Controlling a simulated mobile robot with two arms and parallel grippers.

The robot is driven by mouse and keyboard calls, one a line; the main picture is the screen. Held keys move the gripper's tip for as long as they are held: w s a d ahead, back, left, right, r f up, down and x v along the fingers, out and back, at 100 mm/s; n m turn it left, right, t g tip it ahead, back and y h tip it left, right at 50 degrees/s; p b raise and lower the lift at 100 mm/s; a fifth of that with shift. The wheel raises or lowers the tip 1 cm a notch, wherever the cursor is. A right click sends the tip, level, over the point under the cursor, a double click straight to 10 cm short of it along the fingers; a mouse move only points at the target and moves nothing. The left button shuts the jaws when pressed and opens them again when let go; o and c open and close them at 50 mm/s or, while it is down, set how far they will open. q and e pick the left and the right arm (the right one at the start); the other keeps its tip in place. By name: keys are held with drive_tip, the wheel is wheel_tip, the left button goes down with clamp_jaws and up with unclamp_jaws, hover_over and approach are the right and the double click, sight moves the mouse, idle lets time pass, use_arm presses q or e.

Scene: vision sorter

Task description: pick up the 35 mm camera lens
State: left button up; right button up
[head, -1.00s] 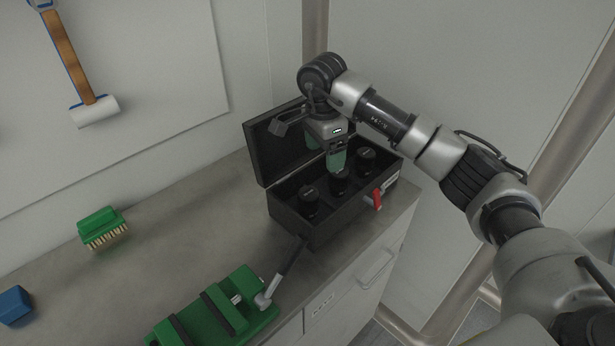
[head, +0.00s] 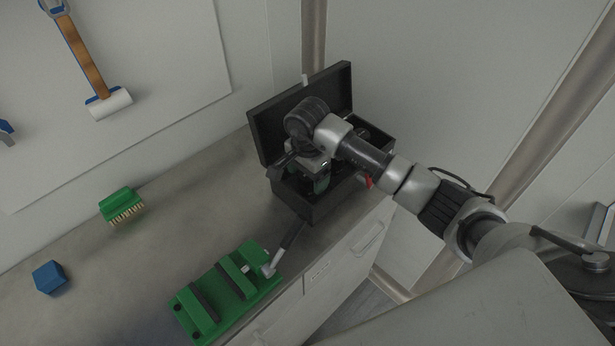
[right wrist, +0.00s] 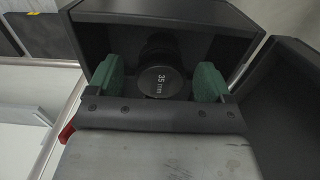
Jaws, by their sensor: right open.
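The 35 mm camera lens (right wrist: 160,84) is a black cylinder with "35 mm" in white on its round cap. In the right wrist view it stands in a compartment of the black case (head: 312,210). My right gripper (right wrist: 157,80) is open, its two green fingers on either side of the lens with a visible gap at each side. In the head view my right gripper (head: 319,183) points down into the open case, and my arm hides most of the lenses. My left gripper is not in view.
The case lid (head: 322,95) stands open at the back. A red latch (head: 369,182) is on the case front. A green vise (head: 225,290) with a dark handle lies in front. A green brush (head: 121,205) and blue block (head: 49,278) are to the left. The bench between is clear.

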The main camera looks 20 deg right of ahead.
drive_tip(key=shift+f, duration=1.2)
drive_tip(key=c, duration=1.1)
drive_tip(key=shift+w, duration=0.1)
drive_tip(key=shift+r, duration=0.15)
